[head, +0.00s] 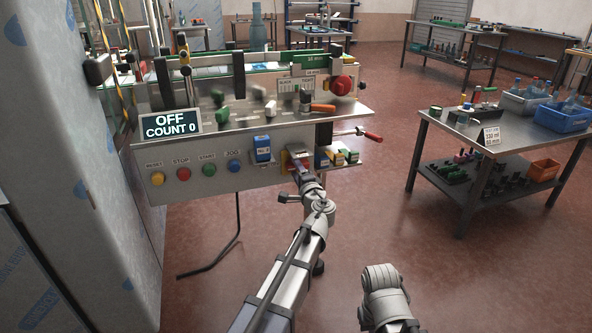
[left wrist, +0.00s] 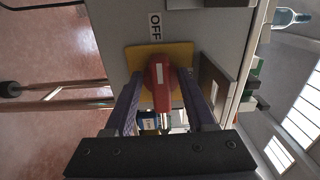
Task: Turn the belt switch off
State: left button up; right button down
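The belt switch has a red handle (left wrist: 163,84) on a yellow plate (left wrist: 132,58), with an OFF label (left wrist: 155,26) beside the plate. In the head view the yellow plate (head: 286,161) shows at the lower right of the machine's front panel, with the handle mostly hidden by my gripper. My left gripper (head: 300,166) is at the switch. In the left wrist view its fingers (left wrist: 162,92) stand on either side of the handle, with gaps visible, so it looks open around it. The machine's display (head: 170,125) reads OFF, COUNT 0.
A row of coloured buttons (head: 208,170) and a blue box (head: 262,149) are left of the switch. Small boxes (head: 337,157) and a red-handled crank (head: 371,136) are close on its right. A metal table (head: 453,128) stands farther right, with clear floor between.

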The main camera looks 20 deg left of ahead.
pick_arm(q)
jog(key=v, duration=0.7)
jog(key=shift+s+d, duration=0.25)
jog(key=shift+s, duration=0.1)
jog(key=s+d+f+n+g+h, duration=0.3)
jog(key=s+f+n+g, duration=0.5)
jog(key=s+f, duration=0.75)
jog(key=s+d+f+g+h, duration=0.3)
jog(key=s+d+g, duration=0.15)
jog(key=s, duration=0.25)
jog(key=s+d+f+g+h, duration=0.2)
jog(key=s+d+f+g, duration=0.1)
jog(key=s+d, duration=0.25)
jog(key=shift+m+h, duration=0.4)
jog(key=r+p, duration=2)
jog(key=s+r+p, duration=0.1)
jog(key=r+p, duration=0.9)
jog(key=shift+s+d+r+p, duration=0.1)
jog(key=shift+d+r+p, duration=0.1)
jog(key=shift+p, duration=0.1)
jog(key=shift+f, duration=0.1)
